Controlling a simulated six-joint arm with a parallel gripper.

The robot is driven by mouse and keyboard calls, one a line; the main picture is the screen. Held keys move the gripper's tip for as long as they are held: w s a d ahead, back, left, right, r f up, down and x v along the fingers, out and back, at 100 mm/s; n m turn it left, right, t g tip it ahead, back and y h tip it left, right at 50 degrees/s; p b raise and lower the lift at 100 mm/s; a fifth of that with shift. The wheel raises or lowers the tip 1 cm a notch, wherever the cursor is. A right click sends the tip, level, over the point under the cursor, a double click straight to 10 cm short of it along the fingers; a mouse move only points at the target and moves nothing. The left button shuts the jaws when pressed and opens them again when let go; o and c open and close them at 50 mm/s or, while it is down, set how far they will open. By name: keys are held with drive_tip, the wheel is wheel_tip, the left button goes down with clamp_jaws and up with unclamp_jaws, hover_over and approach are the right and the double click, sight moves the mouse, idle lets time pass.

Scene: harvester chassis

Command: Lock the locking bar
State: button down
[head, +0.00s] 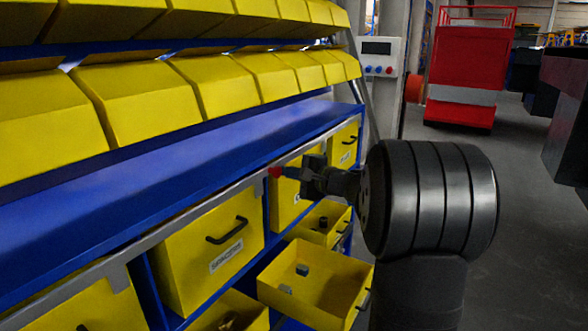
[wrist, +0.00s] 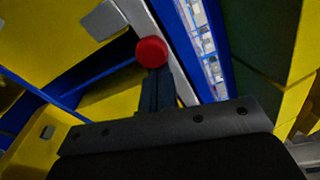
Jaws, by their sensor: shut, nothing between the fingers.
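The locking bar (head: 165,220) is a long grey strip along the front edge of the blue shelf, with grey tabs hanging over the upper drawer fronts. It also shows in the wrist view (wrist: 138,14). A red round knob (head: 274,172) is near its right part; in the wrist view the knob (wrist: 151,51) is just beyond my fingertips. My gripper (head: 285,172) points left at the knob, with its fingers together and nothing between them. In the wrist view the closed fingers (wrist: 155,82) end at the knob's lower edge; I cannot tell whether they touch it.
A yellow drawer (head: 345,280) stands open below my gripper, with small parts inside. Another open drawer (head: 320,238) is behind it. A closed yellow drawer (head: 190,285) is at the left. The blue shelf (head: 130,180) is bare. A red cart (head: 470,65) stands far back.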

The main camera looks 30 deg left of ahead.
drive_tip(key=shift+s, duration=0.25)
drive_tip(key=d, duration=1)
drive_tip(key=shift+s+r, duration=0.2)
drive_tip(key=shift+r, duration=0.15)
drive_tip(key=w+a, duration=0.5)
drive_tip(key=a, duration=0.4)
drive_tip(key=d, duration=0.6)
drive_tip(key=shift+d, duration=0.25)
